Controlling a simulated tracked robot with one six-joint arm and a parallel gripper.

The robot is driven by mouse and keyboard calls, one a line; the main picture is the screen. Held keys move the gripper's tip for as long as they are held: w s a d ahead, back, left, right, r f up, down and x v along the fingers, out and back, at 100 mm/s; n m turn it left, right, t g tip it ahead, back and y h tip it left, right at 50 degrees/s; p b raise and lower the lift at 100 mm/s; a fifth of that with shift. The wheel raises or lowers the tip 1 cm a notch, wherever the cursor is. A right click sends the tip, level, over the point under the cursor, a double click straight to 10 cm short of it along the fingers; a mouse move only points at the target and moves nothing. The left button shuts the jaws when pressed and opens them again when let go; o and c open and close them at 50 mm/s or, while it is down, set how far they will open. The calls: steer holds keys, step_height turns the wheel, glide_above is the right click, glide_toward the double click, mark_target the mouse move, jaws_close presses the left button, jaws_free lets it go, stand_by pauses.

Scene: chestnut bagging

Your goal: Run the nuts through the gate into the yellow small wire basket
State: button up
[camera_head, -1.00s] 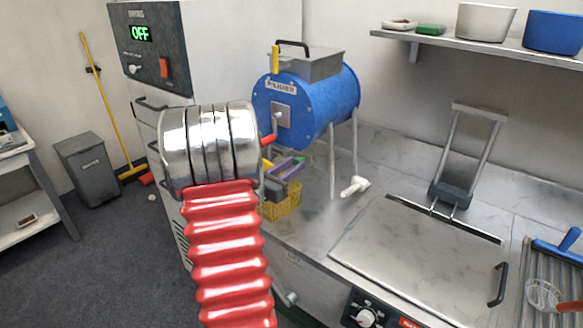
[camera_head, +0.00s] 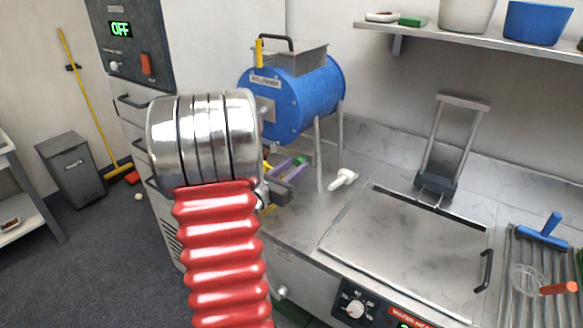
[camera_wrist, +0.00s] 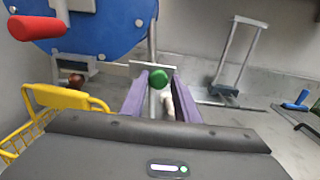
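The blue drum polisher (camera_head: 300,95) stands on the counter; its front fills the top left of the wrist view (camera_wrist: 85,30). A green knob (camera_wrist: 158,78) shows below the drum, between the purple fingertips of my gripper (camera_wrist: 159,74). The fingers are apart; I cannot tell whether they touch the knob. The yellow wire basket (camera_wrist: 18,136) is at the left of the wrist view, its handle nearest the gripper. A brown nut (camera_wrist: 75,80) shows under the drum, above the basket. In the head view my arm hides most of the basket and gripper.
A red handle (camera_wrist: 38,27) sticks out from the drum's front. A white object (camera_head: 343,179) lies on the counter, right of the drum legs. A lidded metal cooker (camera_head: 400,240) with a raised lever stands right of it. The counter between is mostly clear.

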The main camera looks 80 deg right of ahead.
steer(key=o, duration=0.4)
steer(key=v, duration=1.4)
steer(key=shift+d, duration=0.1)
stand_by(0.6)
